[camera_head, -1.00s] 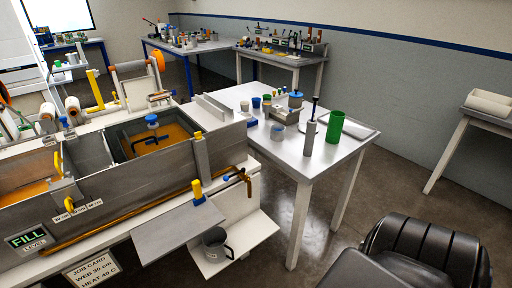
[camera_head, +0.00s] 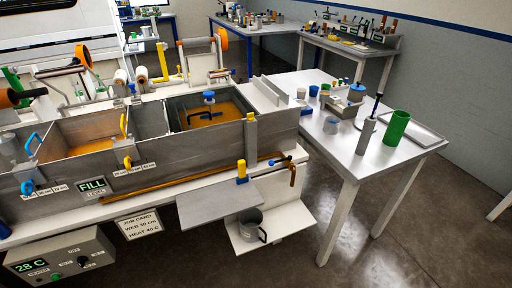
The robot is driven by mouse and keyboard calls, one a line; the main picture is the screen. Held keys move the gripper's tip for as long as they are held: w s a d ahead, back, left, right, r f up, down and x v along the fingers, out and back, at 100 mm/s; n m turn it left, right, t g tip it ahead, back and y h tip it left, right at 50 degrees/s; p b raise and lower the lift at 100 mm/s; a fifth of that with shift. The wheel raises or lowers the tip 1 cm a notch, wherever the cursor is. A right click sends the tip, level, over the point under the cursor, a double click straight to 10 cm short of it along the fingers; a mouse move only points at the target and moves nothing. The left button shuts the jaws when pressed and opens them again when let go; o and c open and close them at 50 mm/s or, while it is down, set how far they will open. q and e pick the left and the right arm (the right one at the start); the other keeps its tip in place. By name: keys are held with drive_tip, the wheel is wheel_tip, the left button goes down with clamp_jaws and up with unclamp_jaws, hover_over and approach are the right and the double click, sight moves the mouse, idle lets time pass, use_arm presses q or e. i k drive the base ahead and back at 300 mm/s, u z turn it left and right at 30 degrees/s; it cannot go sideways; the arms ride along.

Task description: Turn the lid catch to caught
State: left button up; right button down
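The resin bath (camera_head: 180,157) is a long grey metal tank with amber liquid in its open compartments. I cannot tell which fitting is the lid catch, or whether it is caught. A blue handle (camera_head: 33,143) and a yellow handle (camera_head: 123,124) stand at the dividers. Below them, yellow and blue fittings sit on the front wall, one at the left (camera_head: 27,187) and one beside the FILL sign (camera_head: 127,162). A blue-topped stirrer (camera_head: 209,97) stands in the right compartment. A yellow-and-blue knob (camera_head: 241,170) is at the front ledge. Neither gripper shows.
A control box (camera_head: 62,262) reading 28 C hangs at the lower left. A grey shelf (camera_head: 218,203) and a metal jug (camera_head: 251,225) stick out in front. A side table (camera_head: 345,165) with cups and a green cylinder (camera_head: 396,128) stands right. Floor at lower right is clear.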

sight(250, 116)
drive_tip(key=z, duration=0.5)
drive_tip(key=k, duration=0.6)
drive_tip(key=z, duration=0.9)
drive_tip(key=i, duration=0.9)
drive_tip(key=u, duration=0.85)
drive_tip(key=i, duration=0.8)
drive_tip(key=u, duration=0.8)
